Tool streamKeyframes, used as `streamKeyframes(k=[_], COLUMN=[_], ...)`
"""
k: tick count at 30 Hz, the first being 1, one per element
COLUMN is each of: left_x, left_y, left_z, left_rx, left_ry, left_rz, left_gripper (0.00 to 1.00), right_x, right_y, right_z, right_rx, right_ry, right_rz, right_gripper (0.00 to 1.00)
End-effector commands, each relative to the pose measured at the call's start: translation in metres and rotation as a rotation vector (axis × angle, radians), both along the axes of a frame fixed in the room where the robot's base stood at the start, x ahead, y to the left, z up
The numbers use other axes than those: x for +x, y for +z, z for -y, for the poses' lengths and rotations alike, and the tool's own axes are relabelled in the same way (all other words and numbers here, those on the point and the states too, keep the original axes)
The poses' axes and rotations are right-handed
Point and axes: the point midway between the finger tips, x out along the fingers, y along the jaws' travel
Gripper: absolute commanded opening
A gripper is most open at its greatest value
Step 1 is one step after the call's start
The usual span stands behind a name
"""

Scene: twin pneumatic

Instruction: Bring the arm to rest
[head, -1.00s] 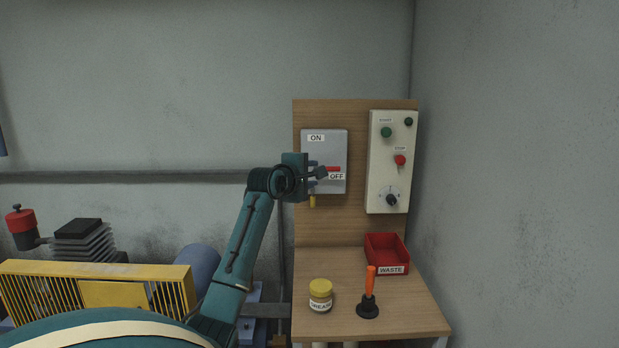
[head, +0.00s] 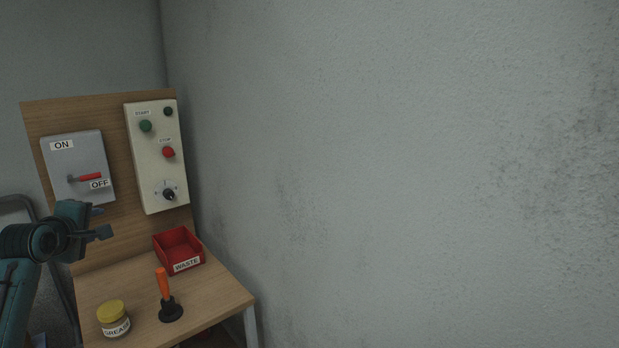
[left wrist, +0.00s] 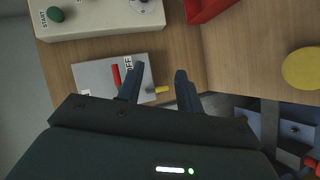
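My left gripper (head: 101,222) is in front of the wooden board, below the grey switch box (head: 85,155) in the head view. It is open and empty, with its two fingers apart in the left wrist view (left wrist: 158,88). The switch box has a red handle (head: 90,177) that lies beside the OFF label. My right gripper is in neither view.
A control panel (head: 148,183) with green and red buttons and a knob is on the board. On the bench stand a red WASTE bin (head: 185,266), an orange-handled tool (head: 163,285) and a yellow-lidded grease jar (head: 114,325). Bare wall fills the right.

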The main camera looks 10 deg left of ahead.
Motion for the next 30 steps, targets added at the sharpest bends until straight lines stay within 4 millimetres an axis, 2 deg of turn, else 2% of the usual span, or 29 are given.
streamKeyframes(k=[1,5,8,11,15,18,21,25,30], left_x=[-0.003,-0.017,-0.037,-0.062,-0.108,-0.147,-0.188,-0.238,-0.294], left_y=[-0.028,-0.086,-0.127,-0.166,-0.211,-0.236,-0.254,-0.265,-0.265], left_z=[0.022,0.072,0.110,0.149,0.202,0.240,0.274,0.310,0.345], left_rx=[0.061,0.222,0.338,0.446,0.589,0.683,0.766,0.850,0.927], left_ry=[-0.050,-0.185,-0.302,-0.429,-0.625,-0.778,-0.933,-1.115,-1.324], left_rz=[-0.081,-0.263,-0.391,-0.511,-0.655,-0.745,-0.816,-0.876,-0.918], left_gripper=[0.36,0.36,0.36,0.36,0.36,0.36,0.36,0.36,0.36], right_x=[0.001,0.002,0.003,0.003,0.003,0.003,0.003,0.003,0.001], right_y=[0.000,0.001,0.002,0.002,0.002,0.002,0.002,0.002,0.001], right_z=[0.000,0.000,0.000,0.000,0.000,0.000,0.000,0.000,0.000], right_rx=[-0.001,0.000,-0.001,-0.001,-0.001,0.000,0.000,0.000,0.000], right_ry=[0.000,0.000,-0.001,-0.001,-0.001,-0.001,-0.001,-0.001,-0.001], right_rz=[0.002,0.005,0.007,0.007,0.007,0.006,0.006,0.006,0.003], right_gripper=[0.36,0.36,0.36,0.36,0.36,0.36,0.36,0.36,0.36])
